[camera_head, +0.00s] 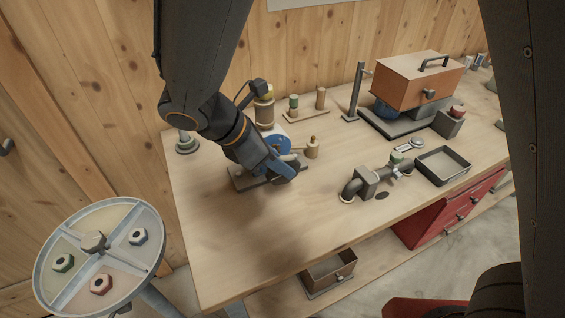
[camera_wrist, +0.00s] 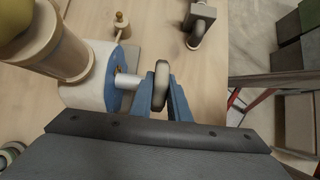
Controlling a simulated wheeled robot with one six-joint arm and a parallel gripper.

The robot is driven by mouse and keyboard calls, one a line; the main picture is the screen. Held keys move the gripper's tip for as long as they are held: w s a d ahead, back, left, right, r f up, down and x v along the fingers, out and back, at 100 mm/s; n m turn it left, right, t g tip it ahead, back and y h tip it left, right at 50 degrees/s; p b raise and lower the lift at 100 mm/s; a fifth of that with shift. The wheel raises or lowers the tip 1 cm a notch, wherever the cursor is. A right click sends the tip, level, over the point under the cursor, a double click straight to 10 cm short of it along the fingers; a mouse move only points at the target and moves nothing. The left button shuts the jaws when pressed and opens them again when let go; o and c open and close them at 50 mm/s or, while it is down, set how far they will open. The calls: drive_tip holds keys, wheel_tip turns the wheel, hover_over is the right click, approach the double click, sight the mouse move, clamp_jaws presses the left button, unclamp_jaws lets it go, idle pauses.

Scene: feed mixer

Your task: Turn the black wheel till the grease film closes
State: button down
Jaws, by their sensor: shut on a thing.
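The black wheel (camera_wrist: 161,84) stands edge-on between the two blue fingers of my gripper (camera_wrist: 162,92) in the wrist view. The fingers are shut on it, one on each side. A pale shaft (camera_wrist: 128,82) joins the wheel to a blue disc (camera_wrist: 113,88) on a white housing (camera_wrist: 87,84). In the head view my gripper (camera_head: 287,172) is at this device on the bench, in front of the blue disc (camera_head: 279,145), and mostly hides the wheel. I cannot make out a grease film in either view.
On the bench (camera_head: 235,245) stand a pipe elbow with a valve (camera_head: 362,182), a shallow dark tray (camera_head: 442,166) and an orange-lidded machine (camera_head: 418,82). A round tray of nuts (camera_head: 98,255) stands at the lower left. The bench front is clear.

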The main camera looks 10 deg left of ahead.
idle(0.3)
drive_tip(key=c, duration=1.7)
unclamp_jaws()
drive_tip(key=shift+b+v, duration=0.65)
drive_tip(key=shift+v, duration=3.25)
drive_tip(key=shift+a, duration=0.1)
